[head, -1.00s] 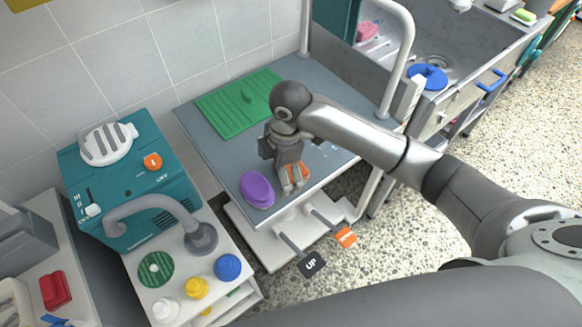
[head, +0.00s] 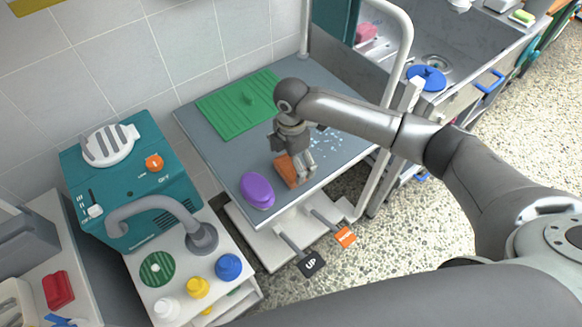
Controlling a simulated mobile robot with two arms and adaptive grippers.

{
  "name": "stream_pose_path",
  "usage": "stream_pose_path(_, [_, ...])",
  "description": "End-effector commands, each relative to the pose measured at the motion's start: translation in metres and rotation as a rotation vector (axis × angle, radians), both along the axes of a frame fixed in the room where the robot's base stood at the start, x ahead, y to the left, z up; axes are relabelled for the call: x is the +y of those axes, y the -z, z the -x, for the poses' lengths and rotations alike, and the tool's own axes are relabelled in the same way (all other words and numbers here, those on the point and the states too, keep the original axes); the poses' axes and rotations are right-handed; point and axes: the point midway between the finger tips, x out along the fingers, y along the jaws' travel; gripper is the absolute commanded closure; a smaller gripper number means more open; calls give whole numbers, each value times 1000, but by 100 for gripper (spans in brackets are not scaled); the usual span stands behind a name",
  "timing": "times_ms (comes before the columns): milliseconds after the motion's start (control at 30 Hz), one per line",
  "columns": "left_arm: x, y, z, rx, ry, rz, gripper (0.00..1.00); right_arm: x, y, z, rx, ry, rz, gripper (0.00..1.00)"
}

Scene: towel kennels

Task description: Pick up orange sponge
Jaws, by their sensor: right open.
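The orange sponge (head: 285,168) lies on the grey table top (head: 225,160) near its front edge, just right of a purple oval object (head: 257,190). My right gripper (head: 306,172) is open, pointing down at the sponge's right side. Its fingers hide part of the sponge's right side. I cannot tell whether they touch it. My left gripper is not in view.
A green ribbed mat (head: 238,104) lies at the table's back left. A white rail stands on the table's right side, with a sink beyond it. Pedals marked UP (head: 311,265) and orange (head: 345,237) stick out below the front edge.

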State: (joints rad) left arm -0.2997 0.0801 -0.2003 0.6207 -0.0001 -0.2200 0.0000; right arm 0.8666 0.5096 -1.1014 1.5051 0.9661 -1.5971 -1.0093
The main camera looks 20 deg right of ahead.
Motion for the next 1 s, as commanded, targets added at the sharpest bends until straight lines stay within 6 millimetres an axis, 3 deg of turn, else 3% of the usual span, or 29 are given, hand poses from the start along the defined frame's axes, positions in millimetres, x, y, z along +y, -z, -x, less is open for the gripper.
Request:
stream_pose_path(200, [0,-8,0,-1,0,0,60,1,29,0,2,1,1,0])
stream_pose_path(500, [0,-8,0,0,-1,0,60,1,35,0,-1,0,0,0])
stream_pose_path(767, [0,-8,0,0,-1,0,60,1,35,-1,0,0,0,32])
stream_pose_path(1000, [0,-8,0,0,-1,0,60,1,34,-1,0,0,0,32])
